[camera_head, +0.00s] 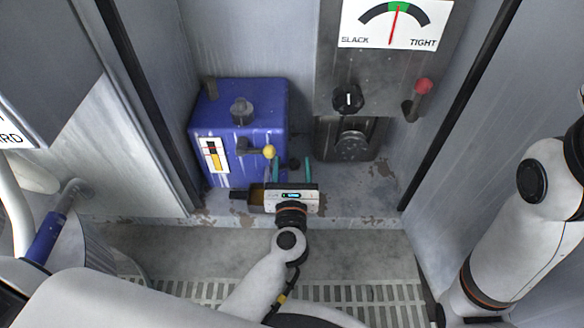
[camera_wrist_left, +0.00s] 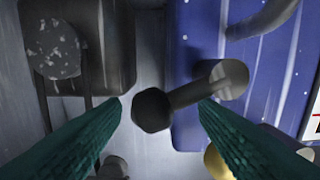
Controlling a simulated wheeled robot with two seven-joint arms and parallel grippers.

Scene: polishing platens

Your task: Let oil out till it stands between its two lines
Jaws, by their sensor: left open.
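The blue oil tank (camera_head: 262,98) stands against the back wall. Its white sight gauge (camera_head: 203,144) shows yellow and dark parts, too small to read against lines. A lever with a yellow ball (camera_head: 269,152) is on its front; the ball shows partly behind a finger in the left wrist view (camera_wrist_left: 215,162). My left gripper (camera_head: 292,160) is open at the tank's lower right. In the left wrist view a black knob (camera_wrist_left: 152,110) on a dark stem from the tank shows between the teal fingertips (camera_wrist_left: 160,102); contact cannot be told. My right gripper is out of view.
Right of the tank, a grey panel has a SLACK-TIGHT dial (camera_head: 395,35), its needle in the green, a black knob (camera_head: 347,99) and a red-tipped lever (camera_head: 424,87). Side walls enclose the recess. A slotted floor grate (camera_head: 385,295) lies in front.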

